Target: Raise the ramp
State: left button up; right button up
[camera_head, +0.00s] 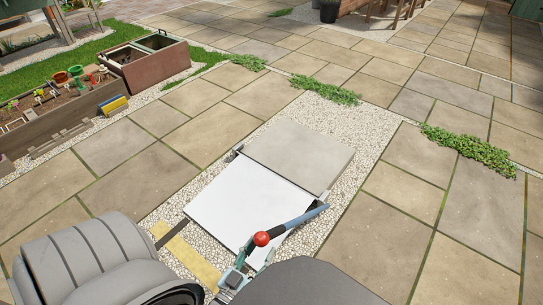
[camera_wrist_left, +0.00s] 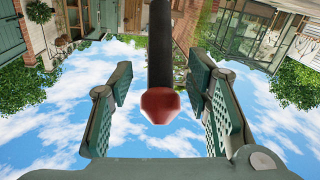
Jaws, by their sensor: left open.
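The ramp (camera_head: 238,205) is a white sloping panel against a beige slab (camera_head: 300,157) in the middle of the head view. A dark blue-grey lever (camera_head: 296,220) with a red knob (camera_head: 261,238) stands over the ramp's near right corner. My green left gripper (camera_head: 257,253) is open just below the knob. In the left wrist view the dark lever (camera_wrist_left: 160,45) and its red knob (camera_wrist_left: 160,104) show between the open fingers (camera_wrist_left: 162,88), with gaps on both sides. The ramp's near right part is partly hidden. My right gripper is not in view.
A yellow strip (camera_head: 192,262) lies on the pale gravel (camera_head: 157,215) beside the ramp. A planter bed with small tools (camera_head: 60,100) and a brown box (camera_head: 158,72) are at the upper left. Paving (camera_head: 430,220) on the right is clear apart from low plants (camera_head: 468,148).

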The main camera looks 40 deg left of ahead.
aim_at(272, 234)
pick_arm(q)
jog(key=w, duration=0.4)
jog(key=w+a+b, duration=0.1)
jog(key=shift+w+f, duration=0.1)
jog(key=shift+w, duration=0.65)
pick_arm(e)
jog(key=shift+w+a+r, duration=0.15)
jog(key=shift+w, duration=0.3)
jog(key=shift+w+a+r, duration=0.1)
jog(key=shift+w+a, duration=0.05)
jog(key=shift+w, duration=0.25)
pick_arm(q)
jog(key=shift+c, duration=0.2)
grip_shut()
